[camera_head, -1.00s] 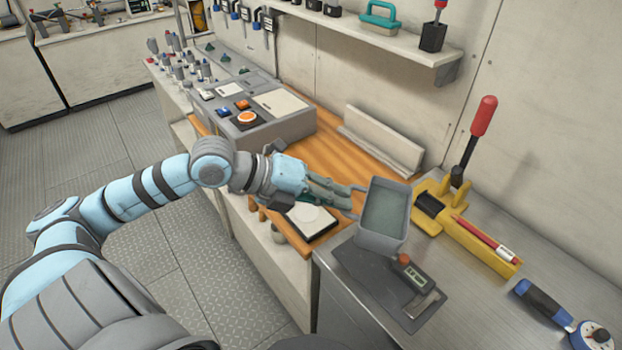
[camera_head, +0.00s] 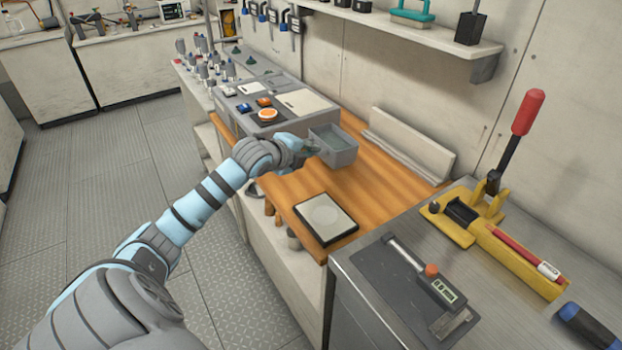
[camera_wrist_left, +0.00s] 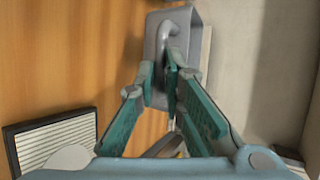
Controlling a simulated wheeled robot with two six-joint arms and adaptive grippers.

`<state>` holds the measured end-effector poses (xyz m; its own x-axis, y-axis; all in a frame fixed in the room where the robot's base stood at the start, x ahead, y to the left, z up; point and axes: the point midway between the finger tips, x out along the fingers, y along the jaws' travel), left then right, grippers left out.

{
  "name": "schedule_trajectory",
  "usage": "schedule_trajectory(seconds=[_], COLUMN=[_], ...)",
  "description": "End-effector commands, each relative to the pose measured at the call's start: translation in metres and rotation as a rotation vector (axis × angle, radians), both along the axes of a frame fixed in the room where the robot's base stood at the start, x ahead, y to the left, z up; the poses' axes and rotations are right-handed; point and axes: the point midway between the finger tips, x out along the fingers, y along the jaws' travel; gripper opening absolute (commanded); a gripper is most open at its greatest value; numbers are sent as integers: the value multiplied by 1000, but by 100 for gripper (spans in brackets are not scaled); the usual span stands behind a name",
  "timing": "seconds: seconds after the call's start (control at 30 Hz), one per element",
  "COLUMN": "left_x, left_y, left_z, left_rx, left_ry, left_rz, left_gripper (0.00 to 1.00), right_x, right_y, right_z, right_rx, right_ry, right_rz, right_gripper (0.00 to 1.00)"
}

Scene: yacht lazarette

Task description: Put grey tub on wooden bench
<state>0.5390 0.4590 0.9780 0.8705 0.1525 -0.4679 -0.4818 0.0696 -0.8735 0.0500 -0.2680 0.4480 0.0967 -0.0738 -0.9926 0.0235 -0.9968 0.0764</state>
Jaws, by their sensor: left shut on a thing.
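The grey tub (camera_head: 334,149) is an open rectangular box over the far part of the wooden bench (camera_head: 375,190), beside the grey console. My left gripper (camera_head: 310,147) is at the tub's left side. In the left wrist view, its teal fingers (camera_wrist_left: 172,85) are shut on the looped handle of the grey tub (camera_wrist_left: 192,62). The orange wood of the bench (camera_wrist_left: 70,55) shows beside the tub. I cannot tell whether the tub's bottom touches the wood. My right gripper is not in view.
A grey console (camera_head: 262,110) with buttons adjoins the bench. A white pad in a dark frame (camera_head: 325,218) lies near the bench's front edge. A pale upright ledge (camera_head: 410,143) runs along the back. A yellow lever tool (camera_head: 500,245) stands on the metal counter (camera_head: 365,310).

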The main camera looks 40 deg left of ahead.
Motion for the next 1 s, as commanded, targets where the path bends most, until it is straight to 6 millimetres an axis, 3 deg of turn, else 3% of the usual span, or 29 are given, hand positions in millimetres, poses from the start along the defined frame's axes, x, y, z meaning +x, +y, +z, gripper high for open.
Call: schedule_trajectory(seconds=[0.03, 0.4, 0.57, 0.6, 0.7, 1.0], left_x=[0, 0, 0, 0, 0, -1], left_y=[0, -1, 0, 0, 0, 0], left_z=[-14, -71, -70, -71, -70, -69], left_rx=[0, 0, 3, 3, 2, 2], left_ry=[1, -1, -1, 0, -1, -1], left_rz=[0, -1, -2, -1, -1, -1], left_gripper=[0, 0, 0, 14, 30, 30], right_x=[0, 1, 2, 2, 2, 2], right_y=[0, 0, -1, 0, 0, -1], right_z=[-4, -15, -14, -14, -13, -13], right_rx=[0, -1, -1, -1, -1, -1], right_ry=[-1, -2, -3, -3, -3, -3], right_rz=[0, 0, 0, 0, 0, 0], right_gripper=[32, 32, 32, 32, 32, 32])
